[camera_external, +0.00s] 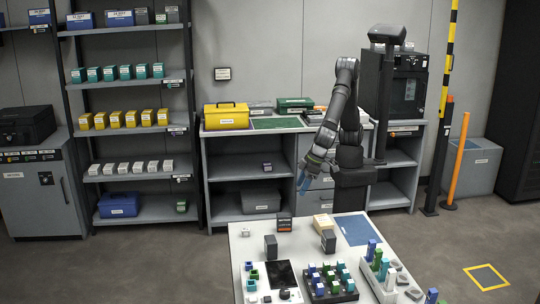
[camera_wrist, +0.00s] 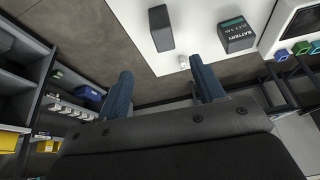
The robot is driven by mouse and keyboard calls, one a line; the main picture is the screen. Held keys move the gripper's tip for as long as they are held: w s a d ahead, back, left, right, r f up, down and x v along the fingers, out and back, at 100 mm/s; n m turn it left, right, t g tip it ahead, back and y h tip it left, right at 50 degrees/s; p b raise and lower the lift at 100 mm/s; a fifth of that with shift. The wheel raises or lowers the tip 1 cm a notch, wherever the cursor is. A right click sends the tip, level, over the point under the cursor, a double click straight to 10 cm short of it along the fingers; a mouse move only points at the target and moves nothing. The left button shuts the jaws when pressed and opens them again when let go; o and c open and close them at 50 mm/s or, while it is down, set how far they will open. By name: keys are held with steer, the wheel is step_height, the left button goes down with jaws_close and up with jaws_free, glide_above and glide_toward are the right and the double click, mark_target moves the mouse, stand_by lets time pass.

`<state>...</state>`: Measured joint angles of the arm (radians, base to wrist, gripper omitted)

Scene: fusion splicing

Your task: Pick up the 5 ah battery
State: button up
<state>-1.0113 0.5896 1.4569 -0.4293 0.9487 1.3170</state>
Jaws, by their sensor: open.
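In the wrist view a dark block lettered "BATTERY" (camera_wrist: 237,38), with a dark green patch, stands on the white table; its capacity is too small to read. A plain dark grey block (camera_wrist: 160,30) stands left of it. In the external view, dark blocks stand on the table's back part: one with an orange band (camera_external: 284,223), one at its left front (camera_external: 270,247) and one at the right (camera_external: 328,241). I cannot tell which is 5 Ah. My gripper (camera_external: 305,184) is open and empty, above and behind the table. Its blue fingers (camera_wrist: 163,78) are well apart and touch nothing.
The white table (camera_external: 245,250) also holds a cream box (camera_external: 323,222), a small white piece (camera_external: 245,232), a blue mat (camera_external: 355,229), a dark screen (camera_external: 283,277) and a rack of coloured pieces (camera_external: 330,281). A shelf unit (camera_external: 130,79) and workbench (camera_external: 255,127) stand behind.

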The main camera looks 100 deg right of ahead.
mark_target(287, 214)
steer(key=x, duration=1.1)
steer(key=shift+w+f, duration=0.15)
steer(key=shift+f, duration=0.2)
steer(key=shift+a+x, duration=0.1)
steer(key=shift+x, duration=1.3)
steer(key=shift+a+x, duration=0.15)
steer(key=shift+x, duration=1.2)
steer(key=shift+w+r, duration=0.1)
steer(key=shift+w, duration=0.05)
steer(key=c, duration=1.2)
steer(key=shift+c, duration=0.2)
